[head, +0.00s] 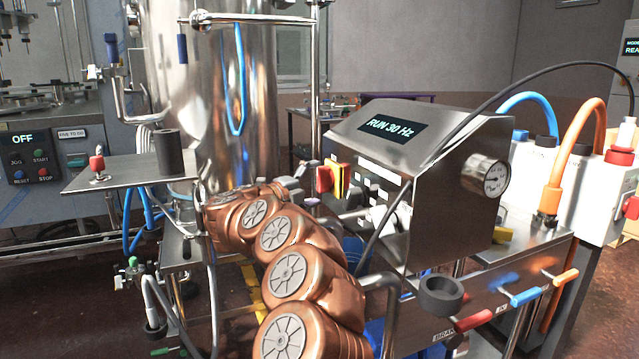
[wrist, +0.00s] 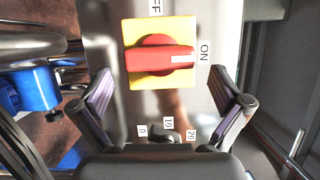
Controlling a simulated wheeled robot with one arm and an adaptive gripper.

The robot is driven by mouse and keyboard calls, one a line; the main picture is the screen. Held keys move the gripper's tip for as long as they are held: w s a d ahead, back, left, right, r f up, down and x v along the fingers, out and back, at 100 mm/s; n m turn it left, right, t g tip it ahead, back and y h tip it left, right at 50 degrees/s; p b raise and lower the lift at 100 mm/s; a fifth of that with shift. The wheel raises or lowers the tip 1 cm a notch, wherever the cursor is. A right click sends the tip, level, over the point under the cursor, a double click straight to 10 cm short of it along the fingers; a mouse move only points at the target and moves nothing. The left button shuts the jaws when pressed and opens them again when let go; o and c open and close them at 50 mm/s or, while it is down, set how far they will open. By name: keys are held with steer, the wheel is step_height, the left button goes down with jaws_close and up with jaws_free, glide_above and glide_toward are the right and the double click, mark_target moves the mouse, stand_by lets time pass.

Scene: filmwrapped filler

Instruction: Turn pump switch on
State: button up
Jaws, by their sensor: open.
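The pump switch is a red rotary handle (wrist: 160,58) on a yellow plate (wrist: 180,22). Its handle lies sideways in the wrist view, with its white mark toward the ON label (wrist: 204,52). In the head view the red and yellow switch (head: 325,179) shows edge-on at the left side of the steel control box (head: 445,205). The box display (head: 392,127) reads RUN 30 Hz. My gripper (wrist: 160,75) is open, its two fingers apart at either side of the switch's lower part, with nothing between them that I can see held. Whether they touch the box is unclear.
A small dial (wrist: 163,134) marked 0, 10 and 20 sits below the switch, close to my gripper. A gauge (head: 487,177) and black cable (head: 470,112) are on the box's right. A steel tank (head: 215,95) stands behind my arm. A shelf (head: 130,172) is at left.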

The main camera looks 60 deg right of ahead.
steer(key=w+a, duration=0.2)
steer(key=a, duration=0.8)
steer(key=shift+f, duration=0.1)
